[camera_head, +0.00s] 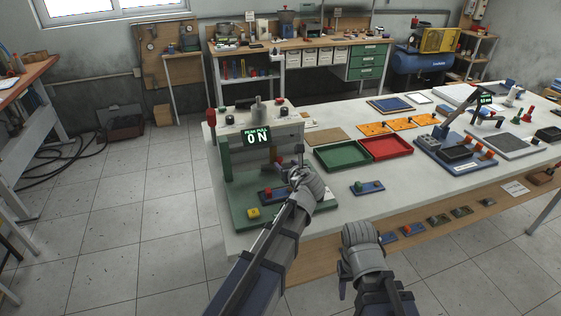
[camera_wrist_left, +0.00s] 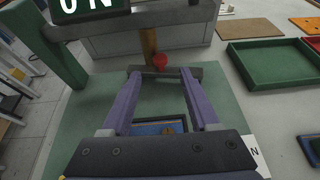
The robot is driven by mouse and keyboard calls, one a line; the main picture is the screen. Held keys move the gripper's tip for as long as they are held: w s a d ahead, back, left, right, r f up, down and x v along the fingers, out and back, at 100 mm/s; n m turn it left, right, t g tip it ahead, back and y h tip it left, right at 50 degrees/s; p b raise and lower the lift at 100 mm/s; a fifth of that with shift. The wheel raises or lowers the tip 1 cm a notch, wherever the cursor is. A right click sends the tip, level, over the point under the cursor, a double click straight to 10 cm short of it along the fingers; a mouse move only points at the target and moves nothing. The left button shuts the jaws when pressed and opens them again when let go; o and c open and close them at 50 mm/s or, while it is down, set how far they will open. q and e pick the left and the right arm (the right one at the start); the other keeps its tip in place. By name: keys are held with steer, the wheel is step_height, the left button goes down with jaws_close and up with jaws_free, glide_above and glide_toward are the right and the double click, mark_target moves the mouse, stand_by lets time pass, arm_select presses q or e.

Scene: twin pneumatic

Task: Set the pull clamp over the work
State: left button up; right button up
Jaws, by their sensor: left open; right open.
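The pull tester is a green base (camera_head: 240,212) with a grey housing and a display (camera_head: 257,136) reading "PEAK PULL 0 N". My left gripper (camera_wrist_left: 163,80) is open over the base. In the left wrist view, a dark crossbar with a red knob (camera_wrist_left: 160,62) shows at its fingertips, in front of a brown post (camera_wrist_left: 148,42). I cannot tell whether the fingers touch the bar, or whether it is the pull clamp. A blue piece with an orange disc (camera_head: 275,193) lies on the base, partly hidden by the gripper. My right gripper (camera_head: 343,284) is open and empty before the table.
A blue lever fixture (camera_head: 455,150) is further right. The tabletop in front of the trays is mostly clear.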

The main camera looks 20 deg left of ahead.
mark_target(280, 159)
arm_select(q)
steer(key=b+x, duration=0.2)
steer(key=x, duration=0.4)
steer(key=shift+w+a+f, duration=0.1)
steer(key=shift+w+f, duration=0.05)
steer(key=shift+f, duration=0.05)
steer(key=shift+c, duration=0.3)
jaws_close()
stand_by(0.8)
